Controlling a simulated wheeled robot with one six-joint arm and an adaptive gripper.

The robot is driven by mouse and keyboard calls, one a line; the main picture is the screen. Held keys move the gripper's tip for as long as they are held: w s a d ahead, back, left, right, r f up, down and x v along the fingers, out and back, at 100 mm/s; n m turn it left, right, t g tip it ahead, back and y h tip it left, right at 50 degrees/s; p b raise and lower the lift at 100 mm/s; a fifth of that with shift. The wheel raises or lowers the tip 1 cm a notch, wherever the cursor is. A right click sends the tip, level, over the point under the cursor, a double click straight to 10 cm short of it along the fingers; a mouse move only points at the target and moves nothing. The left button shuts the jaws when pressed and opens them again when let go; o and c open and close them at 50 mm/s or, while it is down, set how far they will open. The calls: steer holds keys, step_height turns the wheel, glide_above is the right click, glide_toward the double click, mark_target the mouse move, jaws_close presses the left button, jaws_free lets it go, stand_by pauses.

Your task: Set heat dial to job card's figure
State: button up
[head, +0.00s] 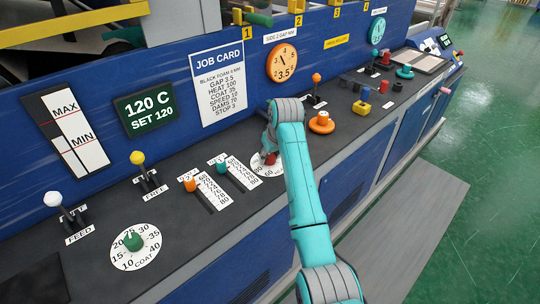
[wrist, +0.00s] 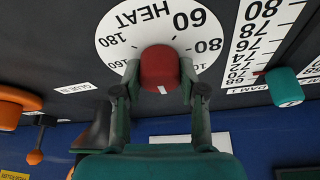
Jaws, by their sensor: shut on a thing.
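The heat dial is a red knob (wrist: 159,68) on a white disc (wrist: 118,40) marked HEAT, with 60, 80, 160 and 180 legible in the wrist view. My gripper (wrist: 160,84) is shut on the red knob, one finger on each side. The knob's pointer cannot be made out, and the near part of the scale is hidden. In the head view the knob (head: 271,158) shows under my gripper (head: 268,150). The job card (head: 217,82) reads HEAT 100. The green display (head: 149,109) reads 120 C, SET 120.
Left of the heat dial are two dam sliders with orange (head: 190,184) and teal (head: 221,166) knobs. An orange knob (head: 321,122) stands to the right on the same dark console. The coat dial (head: 135,244) and several levers are farther left. Green floor lies at right.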

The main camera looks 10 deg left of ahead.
steer(key=shift+n, duration=0.5)
steer(key=n+g+y, duration=0.1)
steer(key=n, duration=0.2)
steer(key=shift+n, duration=0.4)
steer(key=n+g, duration=0.2)
steer(key=n, duration=0.2)
steer(key=shift+n+y, duration=0.3)
steer(key=o, duration=1.1)
steer(key=shift+o, duration=0.2)
steer(key=shift+w, duration=0.1)
steer(key=v, duration=1.2)
